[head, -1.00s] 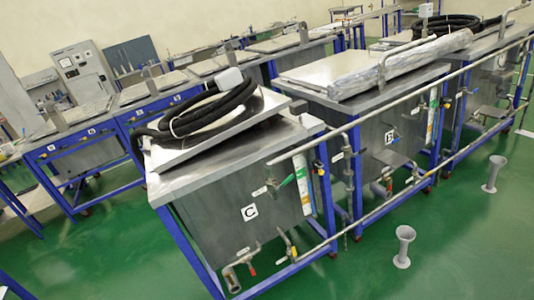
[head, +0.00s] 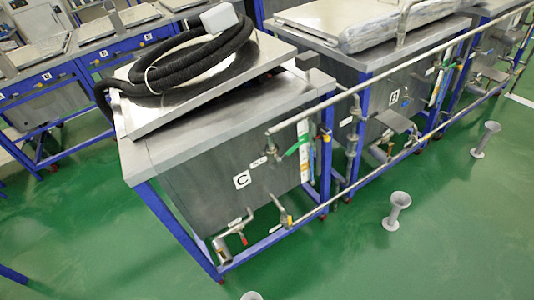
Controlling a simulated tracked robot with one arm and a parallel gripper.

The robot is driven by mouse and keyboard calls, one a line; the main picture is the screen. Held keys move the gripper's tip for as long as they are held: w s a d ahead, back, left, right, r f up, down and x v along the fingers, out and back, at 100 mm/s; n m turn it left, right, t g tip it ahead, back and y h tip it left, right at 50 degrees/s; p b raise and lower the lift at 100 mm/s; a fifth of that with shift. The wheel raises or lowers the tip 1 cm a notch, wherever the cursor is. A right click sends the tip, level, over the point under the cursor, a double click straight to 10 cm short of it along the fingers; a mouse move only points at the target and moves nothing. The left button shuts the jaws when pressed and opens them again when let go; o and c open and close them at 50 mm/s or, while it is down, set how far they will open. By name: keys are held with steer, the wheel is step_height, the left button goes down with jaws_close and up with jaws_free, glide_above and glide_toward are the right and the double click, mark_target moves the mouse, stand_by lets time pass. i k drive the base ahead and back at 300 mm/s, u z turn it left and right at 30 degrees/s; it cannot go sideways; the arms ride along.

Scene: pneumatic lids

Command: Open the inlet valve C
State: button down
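Tank C (head: 195,205) is a grey steel tank in a blue frame, with a "C" plate (head: 242,180) on its front. A valve with a green handle (head: 296,147) sits on the tank's upper right front, beside a small white label (head: 261,161) too small to read. A red-handled valve (head: 243,238) is on the lower pipe. A yellow-handled valve (head: 289,221) is to its right. I cannot tell which is the inlet valve, or whether any is open. My gripper is not in view.
A pipe rail (head: 380,87) runs from tank C's front past tank B (head: 378,112). A tilted lid (head: 165,122) with a coiled black hose (head: 190,65) lies on tank C.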

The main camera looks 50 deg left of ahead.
mark_target(293, 149)
steer(key=u, duration=0.15)
steer(key=i, duration=1)
steer(key=z, duration=0.1)
